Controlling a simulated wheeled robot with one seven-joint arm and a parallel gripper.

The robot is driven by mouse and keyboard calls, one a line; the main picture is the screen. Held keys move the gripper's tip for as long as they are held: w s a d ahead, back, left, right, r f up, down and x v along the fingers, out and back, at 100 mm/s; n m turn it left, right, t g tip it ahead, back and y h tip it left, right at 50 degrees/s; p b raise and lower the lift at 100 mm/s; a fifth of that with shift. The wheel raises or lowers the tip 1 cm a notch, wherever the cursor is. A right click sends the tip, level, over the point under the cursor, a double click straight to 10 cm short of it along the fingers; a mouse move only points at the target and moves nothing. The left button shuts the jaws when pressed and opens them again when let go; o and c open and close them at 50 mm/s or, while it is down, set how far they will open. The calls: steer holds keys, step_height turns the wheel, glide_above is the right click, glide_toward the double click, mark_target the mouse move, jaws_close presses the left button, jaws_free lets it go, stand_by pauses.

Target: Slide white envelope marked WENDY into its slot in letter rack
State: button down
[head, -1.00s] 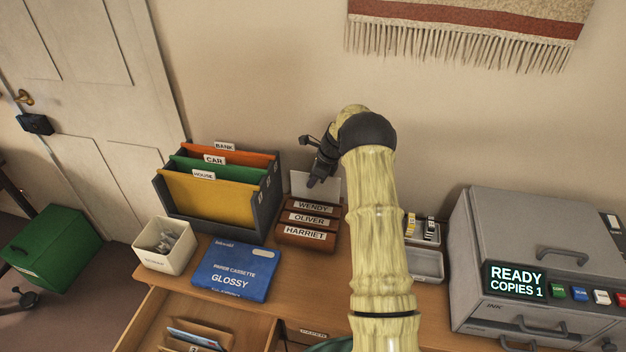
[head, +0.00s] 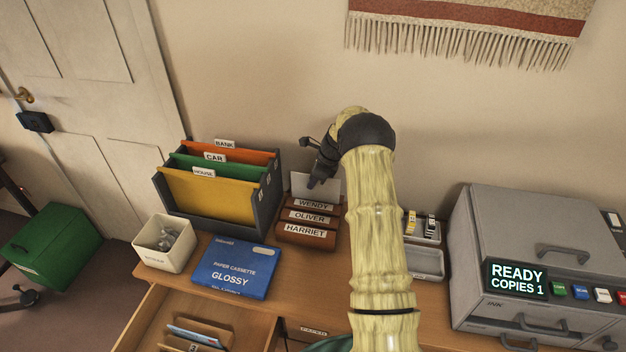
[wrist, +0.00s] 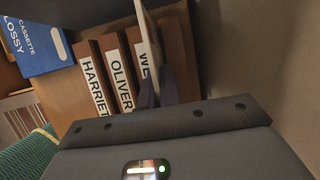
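The white envelope (head: 302,184) stands upright at the back of the brown letter rack (head: 292,237), behind the WENDY label (head: 313,204). Its lower edge is hidden by the rack, so its depth in the slot cannot be told. My gripper (head: 316,184) is at the envelope's upper part. In the wrist view the envelope (wrist: 149,38) shows nearly edge-on, covering part of the WENDY label (wrist: 143,60). The dark fingertips (wrist: 156,88) lie on both sides of it and appear shut on it. The OLIVER (wrist: 121,80) and HARRIET (wrist: 95,84) slots look empty.
A file holder (head: 262,205) with coloured folders stands left of the rack. A blue paper cassette box (head: 235,268) and a white bin (head: 163,245) are in front. A grey tray (head: 425,263) and a printer (head: 530,240) are to the right. A drawer (head: 165,318) is open below.

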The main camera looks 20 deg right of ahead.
steer(key=shift+f+b, duration=0.4)
steer(key=shift+f, duration=0.95)
steer(key=shift+f+b, duration=0.4)
steer(key=shift+f, duration=0.5)
steer(key=c, duration=1.6)
jaws_free()
steer(key=shift+o, duration=0.2)
steer(key=shift+r, duration=0.1)
steer(key=b+v, duration=0.1)
steer(key=v, duration=1.6)
steer(key=shift+s+d, duration=0.15)
